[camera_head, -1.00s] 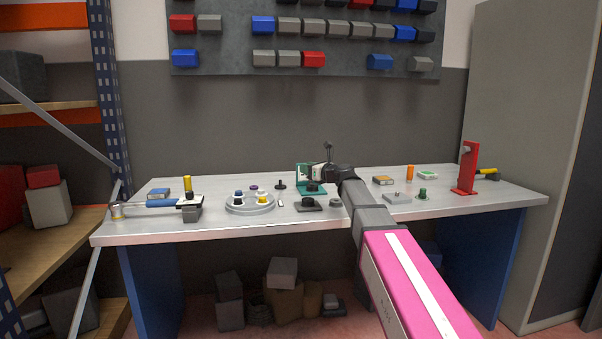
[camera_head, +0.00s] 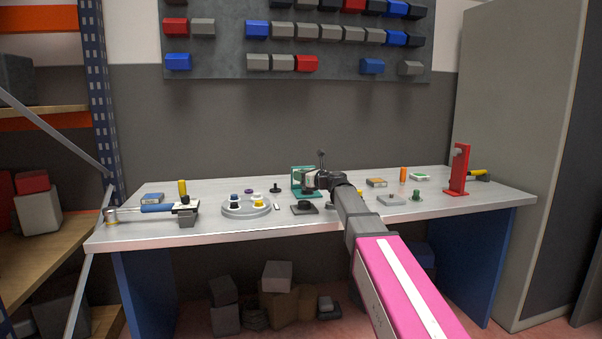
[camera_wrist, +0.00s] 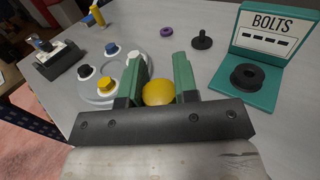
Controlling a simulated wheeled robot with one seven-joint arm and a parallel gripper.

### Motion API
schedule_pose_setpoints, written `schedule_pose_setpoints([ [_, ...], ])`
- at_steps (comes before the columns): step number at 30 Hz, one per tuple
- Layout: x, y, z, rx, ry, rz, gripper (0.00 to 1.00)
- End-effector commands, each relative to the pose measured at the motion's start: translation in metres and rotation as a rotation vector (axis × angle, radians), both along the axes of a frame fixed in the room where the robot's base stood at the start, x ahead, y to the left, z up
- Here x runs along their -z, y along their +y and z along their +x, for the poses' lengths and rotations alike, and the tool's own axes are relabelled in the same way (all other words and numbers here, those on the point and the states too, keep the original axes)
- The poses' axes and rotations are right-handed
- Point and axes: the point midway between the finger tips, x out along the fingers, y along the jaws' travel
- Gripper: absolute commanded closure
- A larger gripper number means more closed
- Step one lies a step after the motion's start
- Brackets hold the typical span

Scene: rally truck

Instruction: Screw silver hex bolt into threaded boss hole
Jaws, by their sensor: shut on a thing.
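My gripper (camera_wrist: 158,88) has two green fingers on either side of a rounded yellow thing (camera_wrist: 158,93), and is shut on it. No silver hex bolt can be made out clearly; the held thing's lower part is hidden. In the head view my gripper (camera_head: 311,185) is above the bench in front of a teal BOLTS stand (camera_wrist: 270,28). A black ring-shaped part (camera_wrist: 250,77) sits on the stand's base. In the head view a dark plate (camera_head: 295,210) with a black round part lies in front of the stand. I cannot tell which part holds the threaded boss hole.
A round grey tray (camera_head: 246,211) with blue, white, black and yellow pieces stands left of my gripper. A purple ring (camera_wrist: 166,32) and a black knob (camera_wrist: 202,39) lie behind. A red upright stand (camera_head: 458,170) is at the right. A grey vise-like block (camera_wrist: 58,61) is left.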

Motion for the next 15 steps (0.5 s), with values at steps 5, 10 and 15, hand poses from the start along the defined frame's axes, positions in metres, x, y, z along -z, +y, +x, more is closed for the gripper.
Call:
schedule_pose_setpoints([
  [5, 0.016, 0.0, 0.0, 0.0, 0.001, 0.001, 0.98],
  [10, 0.028, 0.0, 0.0, 0.0, 0.001, 0.001, 0.98],
  [15, 0.035, 0.0, 0.0, 0.0, 0.0, 0.001, 0.98],
])
